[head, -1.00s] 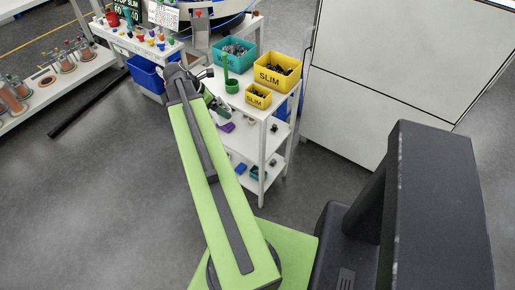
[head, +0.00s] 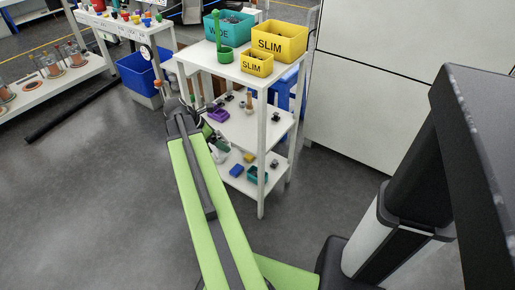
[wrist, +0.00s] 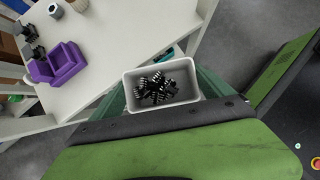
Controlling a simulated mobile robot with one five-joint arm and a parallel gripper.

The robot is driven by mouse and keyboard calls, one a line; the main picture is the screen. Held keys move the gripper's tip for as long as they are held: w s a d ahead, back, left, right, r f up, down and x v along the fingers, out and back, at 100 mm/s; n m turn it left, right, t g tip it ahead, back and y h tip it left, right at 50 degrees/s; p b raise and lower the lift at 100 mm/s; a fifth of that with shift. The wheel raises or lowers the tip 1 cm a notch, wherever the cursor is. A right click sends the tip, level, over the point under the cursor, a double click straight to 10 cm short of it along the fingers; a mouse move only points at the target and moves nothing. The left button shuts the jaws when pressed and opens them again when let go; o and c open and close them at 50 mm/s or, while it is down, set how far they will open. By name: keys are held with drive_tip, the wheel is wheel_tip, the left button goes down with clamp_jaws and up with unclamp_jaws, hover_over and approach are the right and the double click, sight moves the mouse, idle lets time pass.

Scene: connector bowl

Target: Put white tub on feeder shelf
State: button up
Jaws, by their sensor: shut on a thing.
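The white tub (wrist: 161,84) holds several black connectors and sits between the green fingers of my gripper (wrist: 163,88) in the wrist view. My gripper is shut on it. In the head view my gripper (head: 206,132) is at the left side of the white shelf cart, low beside its middle shelf (head: 240,124); the tub is mostly hidden there by my arm. In the wrist view a white shelf surface (wrist: 120,40) lies just beyond the tub. No label marks which shelf is the feeder shelf.
A purple bin (wrist: 58,64) and grey parts stand on the shelf's left side. The cart top holds a teal WIDE bin (head: 229,27), a large yellow SLIM bin (head: 280,43), a small yellow SLIM bin (head: 256,65) and a green holder (head: 224,54). A cart leg (head: 261,150) stands in front.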

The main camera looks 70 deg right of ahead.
drive_tip(key=shift+f, duration=0.2)
drive_tip(key=s+d, duration=0.3)
drive_tip(key=d, duration=0.1)
drive_tip(key=s+d, duration=0.4)
drive_tip(key=d, duration=0.1)
drive_tip(key=s+d, duration=0.3)
drive_tip(key=d, duration=0.2)
drive_tip(key=shift+s, duration=0.25)
drive_tip(key=shift+s+d+f, duration=0.15)
drive_tip(key=shift+s+d, duration=0.1)
drive_tip(key=shift+a+f, duration=0.1)
drive_tip(key=shift+f, duration=0.1)
drive_tip(key=o, duration=1.1)
drive_tip(key=shift+r, duration=0.1)
drive_tip(key=shift+o, duration=0.2)
drive_tip(key=shift+r, duration=0.15)
